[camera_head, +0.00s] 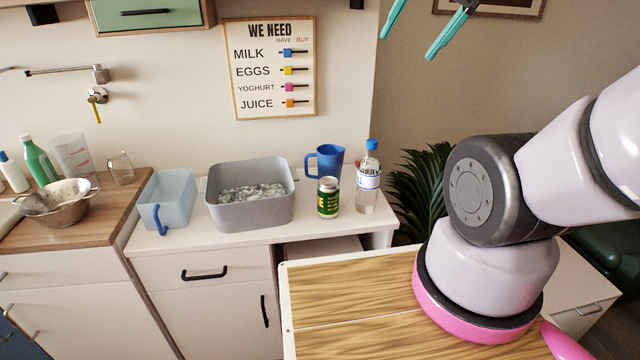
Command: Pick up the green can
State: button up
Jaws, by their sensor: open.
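The green can (328,198) stands upright on the white counter (290,237), near its front edge. It has a dark green body with yellow marks and a silver top. A grey tub is on its left, a blue jug is behind it and a water bottle is on its right. My gripper (408,38) is at the top of the picture, with two teal fingers spread apart and nothing visible between them. It is high above and to the right of the can, well apart from it. The rest of my gripper is cut off by the top edge.
The grey tub (250,212), blue jug (326,160) and water bottle (369,180) crowd the can. A pale blue container (166,200) stands further left. A colander (60,202) and bottles are at the far left. A plant (420,180) is right of the counter.

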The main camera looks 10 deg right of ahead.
aim_at(328, 187)
jog(key=k+j, duration=0.15)
jog(key=j, duration=0.25)
jog(key=k+j, duration=0.1)
jog(key=j, duration=0.25)
jog(key=k+j, duration=0.15)
jog(key=j, duration=0.25)
jog(key=k+j, duration=0.1)
jog(key=j, duration=0.25)
jog(key=z, duration=0.05)
